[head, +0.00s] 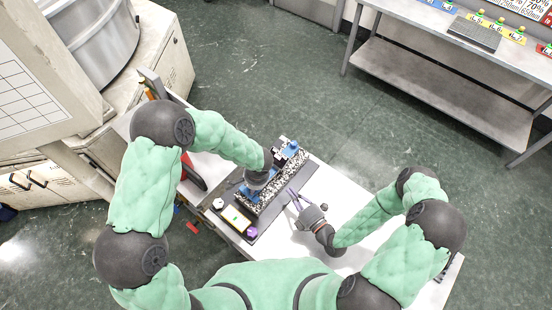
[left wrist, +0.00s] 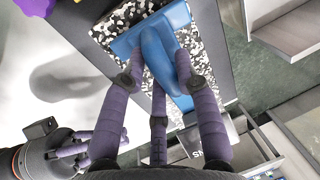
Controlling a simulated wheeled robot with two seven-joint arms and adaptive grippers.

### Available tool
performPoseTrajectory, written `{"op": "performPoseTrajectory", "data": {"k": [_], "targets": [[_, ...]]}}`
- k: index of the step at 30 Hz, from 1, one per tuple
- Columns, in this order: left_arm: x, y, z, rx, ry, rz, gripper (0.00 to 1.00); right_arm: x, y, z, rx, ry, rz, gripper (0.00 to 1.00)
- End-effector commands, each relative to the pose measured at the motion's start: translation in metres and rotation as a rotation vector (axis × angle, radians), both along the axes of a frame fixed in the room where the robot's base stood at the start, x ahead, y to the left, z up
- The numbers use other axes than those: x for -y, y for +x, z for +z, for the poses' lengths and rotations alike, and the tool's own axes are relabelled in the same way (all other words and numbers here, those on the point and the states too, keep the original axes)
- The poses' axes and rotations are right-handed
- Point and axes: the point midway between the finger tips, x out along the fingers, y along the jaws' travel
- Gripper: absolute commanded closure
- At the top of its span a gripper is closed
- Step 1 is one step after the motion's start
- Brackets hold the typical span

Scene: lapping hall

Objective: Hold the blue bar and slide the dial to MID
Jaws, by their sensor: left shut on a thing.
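The blue bar (left wrist: 160,45) lies across a black-and-white speckled block (left wrist: 105,28) in the left wrist view. My left gripper (left wrist: 165,75) is shut on the bar, its purple fingers against the bar's sides. In the head view the left gripper (head: 256,186) reaches down over the speckled block (head: 272,192) and hides part of the bar. My right gripper (head: 293,194) is just right of the block, its purple fingers apart and empty. It also shows at the lower left of the left wrist view (left wrist: 75,145). I cannot make out the dial or its marks clearly.
The block sits on a dark base (head: 262,228) on a white table (head: 325,188). A purple piece (head: 252,232) and a pale panel (head: 235,217) are at its near end. Another blue part (head: 291,149) is at the far end. Bare table lies to the right.

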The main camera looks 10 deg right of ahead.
Motion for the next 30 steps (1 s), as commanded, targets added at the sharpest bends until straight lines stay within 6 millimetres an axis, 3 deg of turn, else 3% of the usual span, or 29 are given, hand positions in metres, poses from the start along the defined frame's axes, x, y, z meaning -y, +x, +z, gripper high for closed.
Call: {"op": "performPoseTrajectory", "data": {"k": [1, 12, 13, 15, 16, 26, 30], "targets": [[-0.003, -0.009, -0.007, -0.020, 0.009, -0.003, 1.00, 0.000, 0.000, -0.001, 0.000, 0.000, 0.000, 1.00], [-0.003, -0.009, -0.007, -0.020, 0.009, -0.003, 1.00, 0.000, 0.000, -0.001, 0.000, 0.000, 0.000, 1.00], [-0.003, -0.009, -0.007, -0.020, 0.009, -0.003, 0.63, 0.000, 0.000, -0.001, 0.000, 0.000, 0.000, 1.00], [-0.002, -0.008, -0.007, -0.018, 0.008, -0.004, 0.44, 0.000, 0.000, -0.001, 0.000, 0.000, 0.000, 1.00], [-0.002, -0.007, -0.007, -0.017, 0.007, -0.003, 0.41, 0.000, 0.000, -0.001, 0.000, 0.000, 0.000, 1.00], [0.000, -0.003, -0.001, -0.005, 0.002, -0.001, 0.41, 0.000, 0.000, 0.000, 0.000, 0.000, 0.000, 1.00], [0.001, -0.003, 0.010, -0.001, 0.002, -0.001, 0.41, 0.000, 0.000, 0.000, 0.000, 0.000, 0.000, 1.00]]}}
